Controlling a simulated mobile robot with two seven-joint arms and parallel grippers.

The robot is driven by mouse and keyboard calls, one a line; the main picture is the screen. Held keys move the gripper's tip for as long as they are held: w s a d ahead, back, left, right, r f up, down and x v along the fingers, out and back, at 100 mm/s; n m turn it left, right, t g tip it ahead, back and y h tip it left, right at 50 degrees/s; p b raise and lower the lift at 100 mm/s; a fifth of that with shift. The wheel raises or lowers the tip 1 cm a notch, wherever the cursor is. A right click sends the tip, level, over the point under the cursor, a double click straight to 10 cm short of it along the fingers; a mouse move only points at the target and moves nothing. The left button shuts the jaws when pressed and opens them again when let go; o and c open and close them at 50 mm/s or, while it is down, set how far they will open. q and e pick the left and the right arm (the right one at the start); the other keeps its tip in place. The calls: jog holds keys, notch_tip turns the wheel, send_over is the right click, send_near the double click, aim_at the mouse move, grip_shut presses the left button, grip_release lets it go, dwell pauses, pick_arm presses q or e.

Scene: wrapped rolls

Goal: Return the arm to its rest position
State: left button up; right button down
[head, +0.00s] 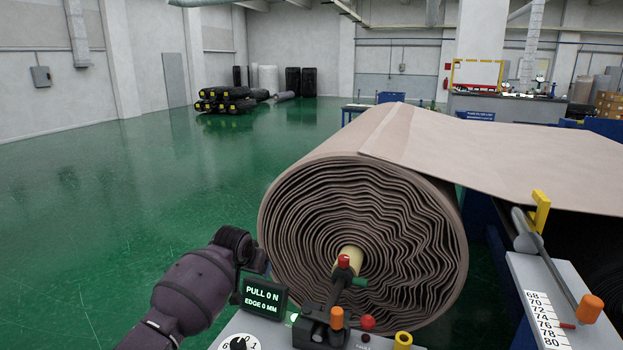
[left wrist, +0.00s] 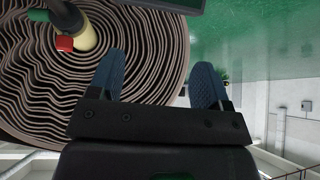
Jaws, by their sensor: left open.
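My left arm comes in from the lower left in the head view, and its dark wrist end stands beside the display box, left of the large brown roll (head: 350,230). The fingers are not visible there. In the left wrist view my left gripper (left wrist: 158,85) is open, with two blue fingers spread apart and nothing between them. The layered end of the roll (left wrist: 150,50) shows behind the fingers. I cannot tell how far the fingers are from it. My right gripper is in neither view.
A small display (head: 263,297) reading "PULL 0 N" stands close to my left arm. A red-topped lever (head: 343,262) rises before the roll's core. A scale plate (head: 548,320) and orange knob (head: 590,308) are at right. Green floor (head: 130,200) is clear on the left.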

pick_arm(q)
jog(key=s+a+f+t, duration=0.1)
jog(key=s+a+f, duration=0.3)
jog(key=s, duration=1.1)
jog(key=s+a+f+n+t, duration=0.1)
jog(key=s+a+f+t, duration=0.1)
jog(key=s+f, duration=0.6)
jog(key=s+a+f+n+t+y, duration=0.1)
jog(key=s+a+f, duration=0.4)
jog(key=s, duration=1.7)
jog(key=shift+s+a+f+t, duration=0.3)
jog(key=shift+s+a+f, duration=0.05)
jog(key=shift+s+f, duration=0.1)
